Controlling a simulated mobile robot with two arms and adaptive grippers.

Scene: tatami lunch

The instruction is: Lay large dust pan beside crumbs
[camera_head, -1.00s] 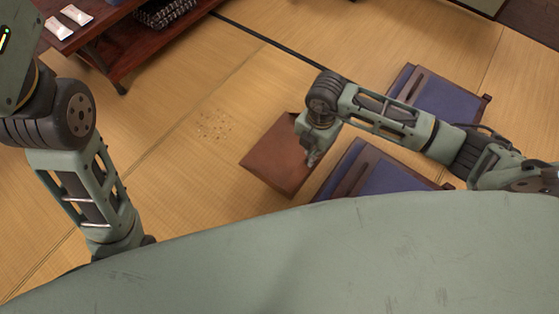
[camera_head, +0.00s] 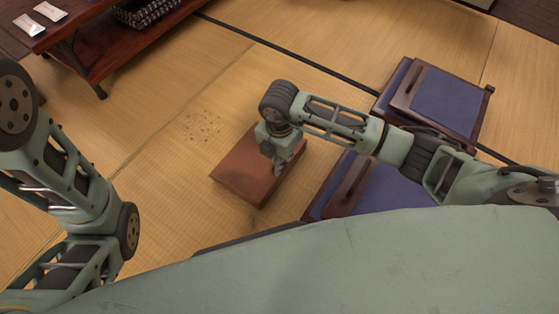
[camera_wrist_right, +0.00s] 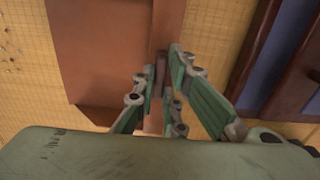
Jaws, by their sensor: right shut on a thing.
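The large dust pan (camera_head: 238,176) is a flat reddish-brown pan, low over the tatami in the head view. Whether it touches the mat I cannot tell. The crumbs (camera_head: 203,127) are a scatter of small dark specks on the tatami, just beyond the pan's upper left edge and apart from it. My right gripper (camera_head: 277,168) is shut on the pan's handle at its right side. In the right wrist view the fingers (camera_wrist_right: 163,88) close around the handle, and the pan (camera_wrist_right: 100,45) fills the upper left. My left arm shows at the left of the head view, but its gripper is out of view.
Two low wooden seats with blue cushions (camera_head: 395,187) (camera_head: 450,103) stand right of the pan, the nearer one close to it. A dark wooden low table (camera_head: 110,52) stands at the upper left. The tatami (camera_head: 150,190) left of the pan is clear.

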